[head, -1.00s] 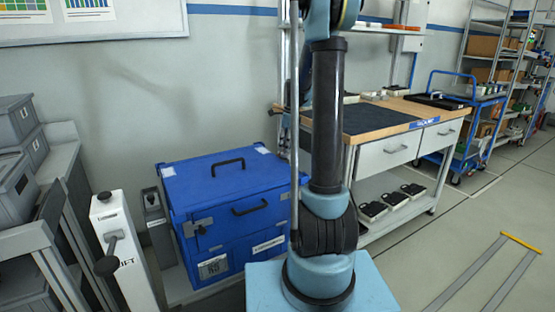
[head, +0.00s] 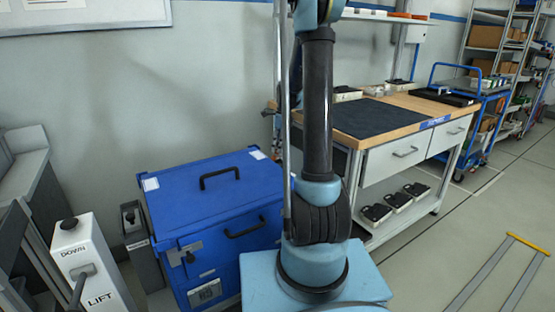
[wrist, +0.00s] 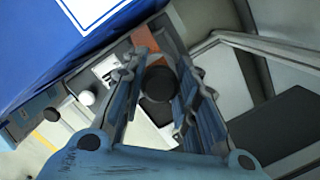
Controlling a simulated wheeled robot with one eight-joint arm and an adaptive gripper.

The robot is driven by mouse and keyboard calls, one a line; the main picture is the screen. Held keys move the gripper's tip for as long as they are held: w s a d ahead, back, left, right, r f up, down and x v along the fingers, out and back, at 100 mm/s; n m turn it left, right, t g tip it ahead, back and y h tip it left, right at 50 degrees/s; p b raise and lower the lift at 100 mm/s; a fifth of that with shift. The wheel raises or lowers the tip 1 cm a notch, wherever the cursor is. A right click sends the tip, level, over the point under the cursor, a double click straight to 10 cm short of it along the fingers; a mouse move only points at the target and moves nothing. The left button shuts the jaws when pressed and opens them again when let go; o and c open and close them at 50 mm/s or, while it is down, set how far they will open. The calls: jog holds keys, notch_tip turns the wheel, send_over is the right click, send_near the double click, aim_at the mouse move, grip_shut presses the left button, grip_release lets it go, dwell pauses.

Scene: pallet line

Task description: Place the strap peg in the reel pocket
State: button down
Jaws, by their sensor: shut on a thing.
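My gripper (wrist: 157,92) shows in the wrist view, its two blue fingers closed around a dark round-ended piece (wrist: 157,84). I cannot tell from its end alone whether this is the strap peg. The fingers hide its sides. In the head view my arm rises in the middle and the gripper is out of the picture. I cannot make out a reel pocket in either view.
A blue case (head: 214,195) with black handles stands left of my base. A white lift post (head: 93,262) with a lever stands at the lower left. A workbench (head: 428,105) with a dark mat is behind right. Open floor lies at the right.

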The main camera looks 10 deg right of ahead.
aim_at(278, 155)
jog(key=shift+s+f, duration=0.1)
jog(key=shift+f, duration=2.65)
jog(key=c, duration=1.2)
grip_release()
jog(key=shift+f, duration=0.1)
jog(key=shift+c, duration=0.2)
